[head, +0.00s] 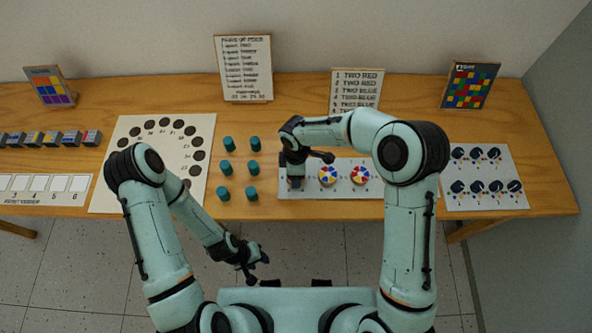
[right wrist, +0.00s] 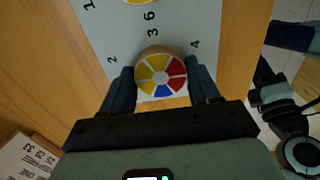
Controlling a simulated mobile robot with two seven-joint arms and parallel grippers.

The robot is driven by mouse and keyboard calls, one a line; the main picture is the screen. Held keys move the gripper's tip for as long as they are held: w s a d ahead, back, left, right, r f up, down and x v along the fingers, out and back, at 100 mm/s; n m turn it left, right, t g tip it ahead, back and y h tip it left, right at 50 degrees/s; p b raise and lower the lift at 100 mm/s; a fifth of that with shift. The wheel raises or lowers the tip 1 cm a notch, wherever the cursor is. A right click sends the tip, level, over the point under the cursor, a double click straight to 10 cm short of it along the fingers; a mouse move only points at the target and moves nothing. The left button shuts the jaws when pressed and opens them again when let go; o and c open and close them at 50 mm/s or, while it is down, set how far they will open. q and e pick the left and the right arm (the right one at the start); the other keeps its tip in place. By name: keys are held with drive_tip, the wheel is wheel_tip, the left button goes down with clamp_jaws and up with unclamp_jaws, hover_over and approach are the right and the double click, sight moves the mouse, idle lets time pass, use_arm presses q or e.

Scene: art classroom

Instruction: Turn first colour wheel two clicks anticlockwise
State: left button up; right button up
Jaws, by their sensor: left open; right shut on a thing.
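The first colour wheel (right wrist: 161,73) shows in the right wrist view as a wooden-rimmed disc with yellow, red, blue and white sectors. It sits on a white numbered panel (right wrist: 105,35). My right gripper (head: 295,182) is over the left end of this panel in the head view, hiding most of that wheel. Its two fingers are on either side of the wheel's rim, shut on it. Two more colour wheels, the middle one (head: 328,175) and the right one (head: 360,176), stand uncovered. My left gripper (head: 252,272) is open and empty, in front of the table.
Several teal cylinders (head: 253,168) stand just left of the panel. A white board with dark discs (head: 145,125) lies further left. A board with dark knobs (head: 484,178) lies at the right. Signs (head: 243,68) stand along the back.

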drive_tip(key=shift+w+r, duration=0.1)
drive_tip(key=o, duration=1.1)
drive_tip(key=shift+c, duration=0.2)
use_arm(q)
drive_tip(key=shift+w+r+p, duration=0.4)
drive_tip(key=shift+w+r, duration=0.1)
drive_tip(key=shift+r, duration=0.05)
use_arm(e)
wheel_tip(320, 180, up, 13)
drive_tip(key=shift+r, duration=0.15)
use_arm(q)
drive_tip(key=shift+s, duration=0.1)
